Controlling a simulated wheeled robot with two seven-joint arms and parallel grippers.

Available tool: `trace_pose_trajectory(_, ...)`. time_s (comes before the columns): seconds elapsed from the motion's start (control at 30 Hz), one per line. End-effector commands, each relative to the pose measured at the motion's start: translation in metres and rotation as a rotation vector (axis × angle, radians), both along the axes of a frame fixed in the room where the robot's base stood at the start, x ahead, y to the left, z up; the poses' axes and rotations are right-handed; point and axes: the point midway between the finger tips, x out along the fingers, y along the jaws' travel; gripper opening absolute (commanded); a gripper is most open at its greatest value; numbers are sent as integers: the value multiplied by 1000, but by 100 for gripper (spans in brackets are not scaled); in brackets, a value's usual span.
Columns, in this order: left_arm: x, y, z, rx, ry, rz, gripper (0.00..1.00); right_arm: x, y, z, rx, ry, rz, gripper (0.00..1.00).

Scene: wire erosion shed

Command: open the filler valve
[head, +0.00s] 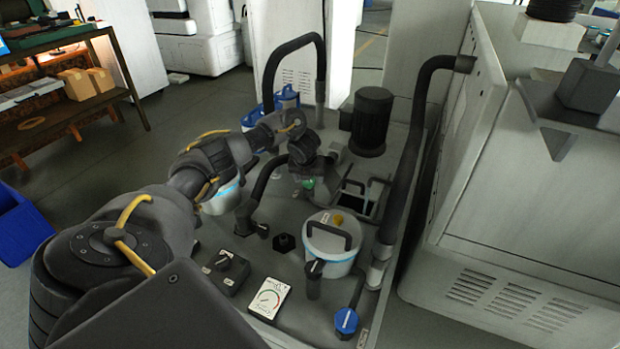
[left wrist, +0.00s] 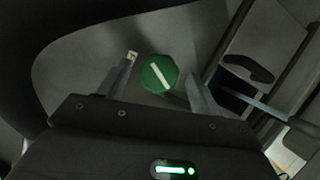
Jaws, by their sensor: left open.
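A round green valve knob with a white bar across its top (left wrist: 158,74) shows in the left wrist view. The bar slants from upper left to lower right. The knob also shows as a small green patch in the head view (head: 308,184), partly hidden by my gripper. My left gripper (left wrist: 162,70) is open, with one finger on each side of the knob in the picture and visible gaps. I cannot tell how far above it the fingers are. A blue knob with a white mark (head: 346,320) stands at the front right of the tank top. My right gripper is not in view.
A white lidded bucket with a black handle (head: 333,258), a black motor (head: 372,122), a gauge (head: 269,298) and a black rotary switch box (head: 226,272) stand around. A thick black hose (head: 407,165) runs along the right. Black pipe arches over at the back.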

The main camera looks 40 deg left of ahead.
Motion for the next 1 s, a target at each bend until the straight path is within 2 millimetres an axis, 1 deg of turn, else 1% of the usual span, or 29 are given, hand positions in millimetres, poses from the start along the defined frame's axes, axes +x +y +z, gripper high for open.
trace_pose_trajectory(0.17, -1, 0, 4, 0, 0, 0, 65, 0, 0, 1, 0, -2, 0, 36)
trace_pose_trajectory(0.27, -4, -3, 16, 0, -3, -1, 65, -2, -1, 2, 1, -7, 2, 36)
trace_pose_trajectory(0.33, -8, -5, 29, 1, -4, -3, 65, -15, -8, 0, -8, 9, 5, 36)
trace_pose_trajectory(0.47, -16, -11, 53, 2, -3, -3, 65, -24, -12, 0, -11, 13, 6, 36)
trace_pose_trajectory(0.5, -19, -12, 65, 3, -3, -3, 65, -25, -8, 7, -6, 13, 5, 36)
trace_pose_trajectory(0.53, -20, -13, 71, 3, -3, -4, 65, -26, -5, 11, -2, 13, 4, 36)
trace_pose_trajectory(0.7, -29, -19, 94, 3, -1, -2, 65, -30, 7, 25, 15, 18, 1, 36)
trace_pose_trajectory(0.83, -32, -21, 100, 1, -1, -1, 65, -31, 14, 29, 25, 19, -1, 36)
trace_pose_trajectory(1.0, -34, -22, 100, 0, 0, 1, 65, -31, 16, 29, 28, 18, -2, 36)
